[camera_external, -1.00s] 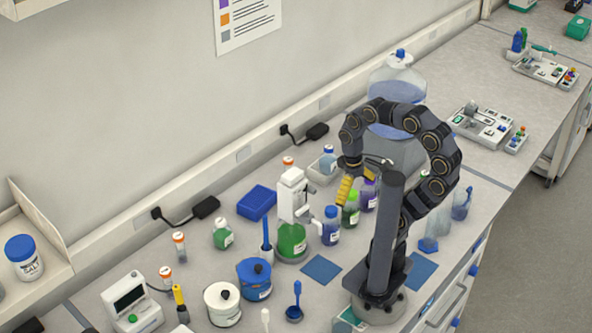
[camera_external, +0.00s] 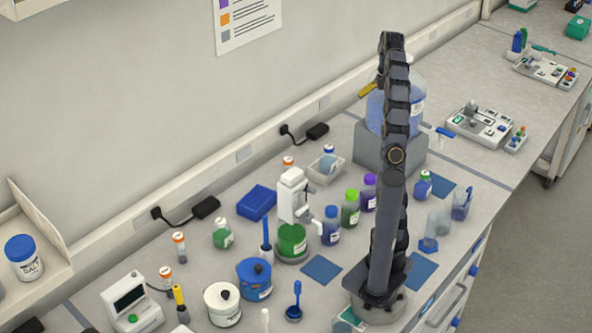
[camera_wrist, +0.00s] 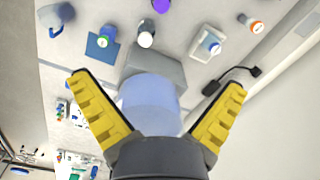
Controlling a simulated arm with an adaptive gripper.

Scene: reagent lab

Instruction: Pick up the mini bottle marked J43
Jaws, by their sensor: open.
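No label reads clearly, so I cannot tell which mini bottle is J43. Small orange-capped bottles stand at the left (camera_external: 180,248), further front (camera_external: 166,280) and behind the white stand (camera_external: 288,166). A small blue bottle (camera_external: 423,187) stands by a blue mat at the right, and a blue-capped one (camera_external: 328,154) is in a clear tray. The wrist view shows an orange-capped bottle (camera_wrist: 252,24), a bottle in a tray (camera_wrist: 211,46) and a blue-bodied bottle (camera_wrist: 107,38) on a mat. My gripper (camera_wrist: 158,82) is open and empty, high by the carboy; the arm mostly hides it in the external view.
A large clear carboy (camera_external: 374,108) on a grey block (camera_external: 372,156) stands at the back, and lies between my fingers in the wrist view. Larger green (camera_external: 350,211), purple (camera_external: 369,197) and blue (camera_external: 331,230) bottles crowd the bench middle. The blue mat (camera_external: 321,269) is bare.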

